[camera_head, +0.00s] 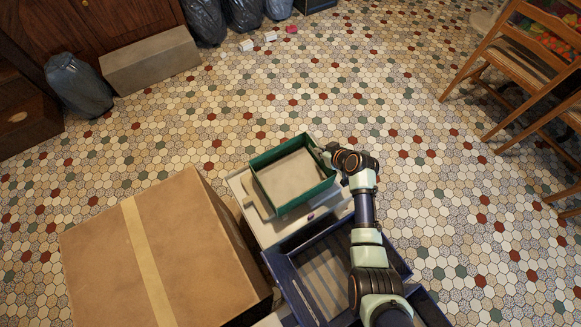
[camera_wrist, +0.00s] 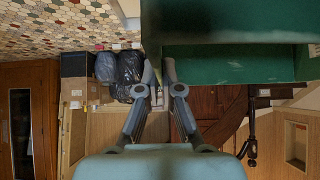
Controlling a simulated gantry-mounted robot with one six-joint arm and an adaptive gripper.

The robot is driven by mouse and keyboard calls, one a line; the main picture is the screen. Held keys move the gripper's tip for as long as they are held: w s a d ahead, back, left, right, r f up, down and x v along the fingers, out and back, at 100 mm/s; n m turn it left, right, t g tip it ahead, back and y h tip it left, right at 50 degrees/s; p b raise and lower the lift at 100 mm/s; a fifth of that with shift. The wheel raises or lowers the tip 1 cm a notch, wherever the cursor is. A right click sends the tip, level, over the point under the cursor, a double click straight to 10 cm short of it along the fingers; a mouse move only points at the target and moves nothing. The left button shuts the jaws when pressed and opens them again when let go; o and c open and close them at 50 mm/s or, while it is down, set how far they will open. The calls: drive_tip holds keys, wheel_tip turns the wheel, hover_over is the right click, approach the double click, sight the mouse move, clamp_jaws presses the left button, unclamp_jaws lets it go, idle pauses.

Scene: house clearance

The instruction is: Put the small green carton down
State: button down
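The small green carton (camera_head: 308,198) is open-topped, with green walls and a pale beige inside. It is upright or nearly so, over a pale surface (camera_head: 262,226); I cannot tell whether they touch. My gripper (camera_head: 326,158) is at the carton's far right wall. In the wrist view, the carton's green wall (camera_wrist: 230,65) fills the upper right. The fingers of my gripper (camera_wrist: 159,72) are close together at the carton's edge and appear shut on its wall. The exact contact is hard to see.
A large taped cardboard box (camera_head: 190,225) stands to the left. A dark blue tray (camera_head: 290,285) lies in front, under my arm. A grey box (camera_head: 150,62) and dark bags (camera_head: 78,85) line the back. Wooden chairs (camera_head: 520,50) stand right.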

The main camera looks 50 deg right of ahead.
idle(0.4)
drive_tip(key=shift+r+p, duration=2.25)
drive_tip(key=shift+r, duration=0.25)
